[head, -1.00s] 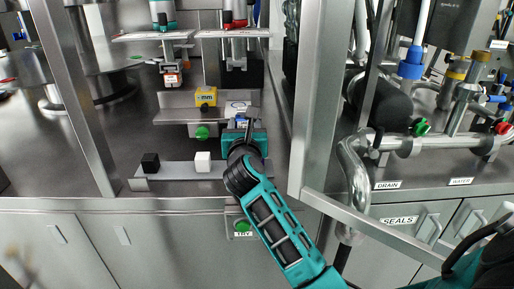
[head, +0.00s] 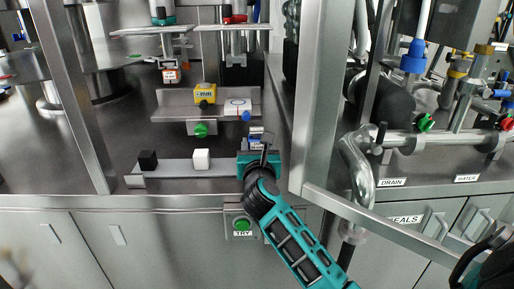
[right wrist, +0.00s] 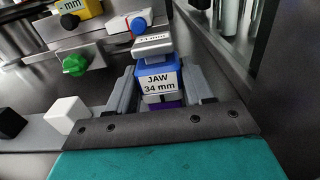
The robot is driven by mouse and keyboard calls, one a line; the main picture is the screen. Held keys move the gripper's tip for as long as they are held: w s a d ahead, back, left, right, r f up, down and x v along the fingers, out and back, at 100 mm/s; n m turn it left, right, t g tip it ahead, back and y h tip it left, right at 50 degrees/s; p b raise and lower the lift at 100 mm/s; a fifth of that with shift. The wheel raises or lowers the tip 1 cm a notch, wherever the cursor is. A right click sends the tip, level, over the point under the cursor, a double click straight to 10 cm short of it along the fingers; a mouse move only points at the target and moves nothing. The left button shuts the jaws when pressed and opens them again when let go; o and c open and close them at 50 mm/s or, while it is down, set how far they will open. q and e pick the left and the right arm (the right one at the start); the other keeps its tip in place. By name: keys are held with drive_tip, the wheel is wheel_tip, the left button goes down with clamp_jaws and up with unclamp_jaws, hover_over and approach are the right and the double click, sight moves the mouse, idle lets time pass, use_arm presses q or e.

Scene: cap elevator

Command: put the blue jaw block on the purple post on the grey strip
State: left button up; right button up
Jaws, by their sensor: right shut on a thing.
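The blue jaw block (right wrist: 157,80), labelled "JAW 34 mm" with a silver jaw piece (right wrist: 153,45) on top, is upright between the fingers of my right gripper (right wrist: 158,92). The gripper is shut on it. Purple, likely the purple post (right wrist: 165,104), shows just below the block; I cannot tell whether they touch. In the head view my right gripper (head: 258,159) is at the right end of the grey strip (head: 178,168), hiding that end. The block's top (head: 256,135) shows behind it. My left gripper is not in view.
A black cube (head: 148,160) and a white cube (head: 201,159) stand on the strip, left of my gripper. A metal frame post (head: 318,95) stands close on the right.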

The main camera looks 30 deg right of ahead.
drive_tip(key=shift+f, duration=0.15)
drive_tip(key=o, duration=1.2)
drive_tip(key=shift+s+a, duration=0.15)
drive_tip(key=shift+s, duration=0.05)
drive_tip(key=s+a+r+n+t+y+p, duration=0.15)
drive_tip(key=s+a+n+t+y, duration=0.3)
drive_tip(key=s+a+n, duration=0.75)
drive_tip(key=s+a+f+n+y, duration=0.2)
drive_tip(key=a+f+n+y, duration=0.5)
drive_tip(key=n, duration=1.1)
drive_tip(key=s+f+n+g, duration=0.3)
drive_tip(key=f+n, duration=0.2)
drive_tip(key=s+f+n+g, duration=0.3)
drive_tip(key=f+n, duration=0.2)
drive_tip(key=s+a+f+n+g, duration=0.1)
drive_tip(key=s+f+n+g, duration=0.2)
drive_tip(key=f+n, duration=0.2)
drive_tip(key=shift+s+f+y, duration=0.2)
drive_tip(key=shift+y, duration=0.15)
